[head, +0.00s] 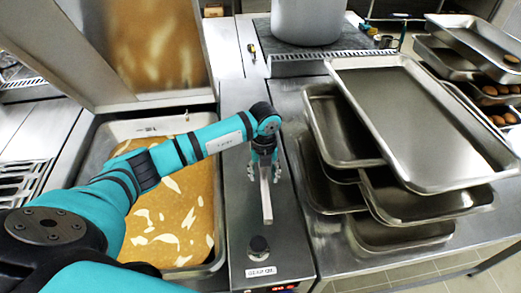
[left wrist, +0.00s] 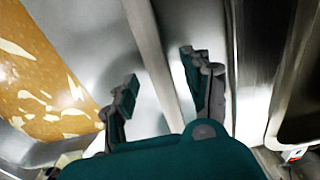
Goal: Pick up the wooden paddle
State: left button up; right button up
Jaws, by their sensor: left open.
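The wooden paddle (head: 267,207) shows as a pale, narrow bar over the steel strip between the pan and the trays. My left gripper (head: 264,173) is above that strip, open, with a finger on each side of the bar. In the left wrist view the pale bar (left wrist: 151,45) runs between the open fingers of my left gripper (left wrist: 160,70), with a gap on the left finger's side. I cannot tell whether the right finger touches it. The paddle's far end is hidden behind the gripper. My right gripper is not in view.
A large open pan of yellow-brown food (head: 168,225) lies left, under my left arm, with its raised lid (head: 150,45) behind. Stacked steel trays (head: 412,125) stand close on the right. A black knob (head: 258,246) is at the near end of the strip. A stockpot (head: 307,20) stands behind.

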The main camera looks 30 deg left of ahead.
pick_arm(q)
jog(key=shift+f, duration=1.15)
jog(key=c, duration=0.9)
grip_shut()
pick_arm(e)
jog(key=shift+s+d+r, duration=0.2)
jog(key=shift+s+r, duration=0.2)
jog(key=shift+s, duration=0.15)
